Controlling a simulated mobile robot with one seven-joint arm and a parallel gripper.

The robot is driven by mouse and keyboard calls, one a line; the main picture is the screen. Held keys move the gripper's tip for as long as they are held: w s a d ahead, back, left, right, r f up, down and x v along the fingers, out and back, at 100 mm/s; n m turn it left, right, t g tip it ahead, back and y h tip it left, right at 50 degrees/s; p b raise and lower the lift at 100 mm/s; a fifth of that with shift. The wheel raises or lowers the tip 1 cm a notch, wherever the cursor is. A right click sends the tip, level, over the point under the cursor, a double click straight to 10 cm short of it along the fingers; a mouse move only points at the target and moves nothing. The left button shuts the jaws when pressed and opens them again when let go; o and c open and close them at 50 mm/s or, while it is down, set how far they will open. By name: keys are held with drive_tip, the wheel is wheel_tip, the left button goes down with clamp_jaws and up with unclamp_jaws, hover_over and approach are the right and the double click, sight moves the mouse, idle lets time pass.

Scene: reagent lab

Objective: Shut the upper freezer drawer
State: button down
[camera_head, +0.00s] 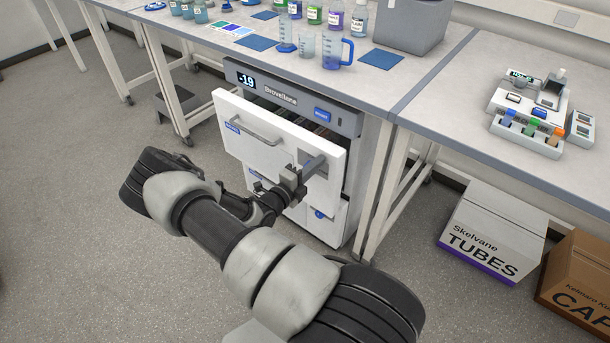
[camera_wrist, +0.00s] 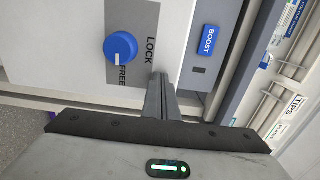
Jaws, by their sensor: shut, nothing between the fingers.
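The upper freezer drawer (camera_head: 265,137) stands pulled out below the freezer's control panel (camera_head: 300,100), with a gap behind its white front. Its bar handle (camera_head: 253,131) is on the left half. My gripper (camera_head: 318,161) is shut and empty at the right end of the drawer front, by the grey lock plate. In the wrist view my gripper's fingers (camera_wrist: 161,80) point at the front beside this plate (camera_wrist: 143,18). Its blue knob (camera_wrist: 120,47) has its white mark toward FREE. I cannot tell whether the fingertips touch the front.
The lower drawer (camera_head: 326,212) looks shut, partly hidden by my arm. The bench (camera_head: 430,65) overhangs the freezer, with bottles, beakers and a grey bin on top. Bench legs stand close on the right. A TUBES box (camera_head: 490,230) and a brown box (camera_head: 580,270) sit on the right floor.

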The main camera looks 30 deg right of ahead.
sight(332, 148)
drive_tip(key=b+x, duration=0.1)
drive_tip(key=x, duration=0.6)
drive_tip(key=shift+d+f, duration=0.1)
drive_tip(key=shift+d, duration=0.2)
drive_tip(key=shift+w+d+r, duration=0.15)
drive_tip(key=shift+d+r, duration=0.05)
drive_tip(key=shift+d+r, duration=0.1)
